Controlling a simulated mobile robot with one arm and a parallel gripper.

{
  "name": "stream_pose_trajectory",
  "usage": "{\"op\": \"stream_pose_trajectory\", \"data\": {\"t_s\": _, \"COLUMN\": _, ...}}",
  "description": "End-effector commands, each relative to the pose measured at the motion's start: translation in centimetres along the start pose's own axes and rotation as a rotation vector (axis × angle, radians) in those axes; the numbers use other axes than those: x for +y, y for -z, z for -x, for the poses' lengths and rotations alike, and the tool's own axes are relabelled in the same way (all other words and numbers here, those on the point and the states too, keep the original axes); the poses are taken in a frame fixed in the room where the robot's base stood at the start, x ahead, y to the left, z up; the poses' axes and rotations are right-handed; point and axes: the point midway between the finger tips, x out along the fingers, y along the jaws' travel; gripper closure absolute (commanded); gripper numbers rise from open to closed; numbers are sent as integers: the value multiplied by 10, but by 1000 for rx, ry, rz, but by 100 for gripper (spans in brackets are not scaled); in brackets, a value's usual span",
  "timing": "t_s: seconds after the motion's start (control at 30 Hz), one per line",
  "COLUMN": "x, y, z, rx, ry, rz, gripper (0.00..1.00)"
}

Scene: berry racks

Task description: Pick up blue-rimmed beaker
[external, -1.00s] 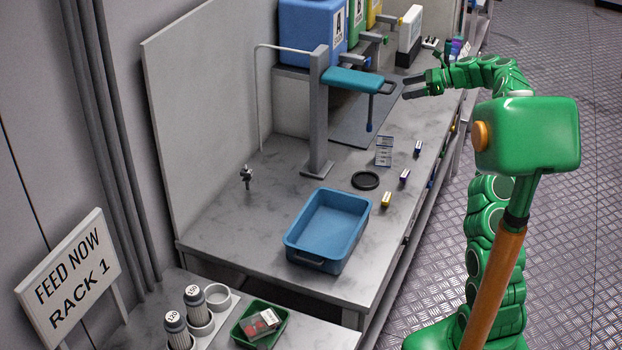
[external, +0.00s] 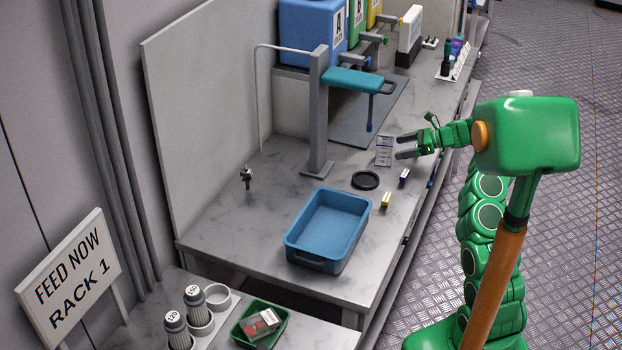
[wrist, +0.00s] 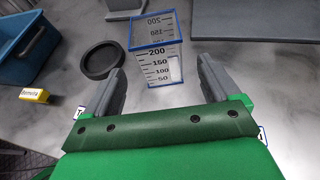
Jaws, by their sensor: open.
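The blue-rimmed beaker (wrist: 158,68) is clear and square, with black volume marks up to 200. It stands upright on the grey bench, and in the external view the beaker (external: 384,151) is right of the black ring. My gripper (external: 402,147) is open and empty, just to the right of the beaker in the external view. In the wrist view my gripper (wrist: 160,82) has its two fingers apart, pointing at the beaker. The beaker is ahead, between the lines of the fingers, with clear gaps on both sides.
A black ring (wrist: 101,59) lies left of the beaker in the wrist view. A blue tub (external: 328,231) and small labelled blocks, one yellow (external: 386,200), are nearby. A grey stand (external: 319,110) with a teal arm (external: 352,79) rises behind. Blue tub and stand edges are close by.

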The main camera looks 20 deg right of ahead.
Motion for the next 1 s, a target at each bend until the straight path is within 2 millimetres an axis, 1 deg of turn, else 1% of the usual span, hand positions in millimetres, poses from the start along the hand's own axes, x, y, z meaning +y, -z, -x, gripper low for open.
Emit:
{"op": "stream_pose_trajectory", "data": {"t_s": 0.2, "x": 1, "y": 0, "z": -20, "rx": 0, "ry": -3, "rz": 0, "gripper": 11}}
{"op": "stream_pose_trajectory", "data": {"t_s": 0.43, "x": 1, "y": 2, "z": -35, "rx": 0, "ry": -3, "rz": -1, "gripper": 11}}
{"op": "stream_pose_trajectory", "data": {"t_s": 0.7, "x": 0, "y": 7, "z": -69, "rx": 2, "ry": -1, "rz": -3, "gripper": 11}}
{"op": "stream_pose_trajectory", "data": {"t_s": 0.8, "x": 0, "y": 7, "z": -74, "rx": 1, "ry": 0, "rz": -2, "gripper": 11}}
{"op": "stream_pose_trajectory", "data": {"t_s": 1.0, "x": 0, "y": 6, "z": -75, "rx": 1, "ry": 0, "rz": -1, "gripper": 11}}
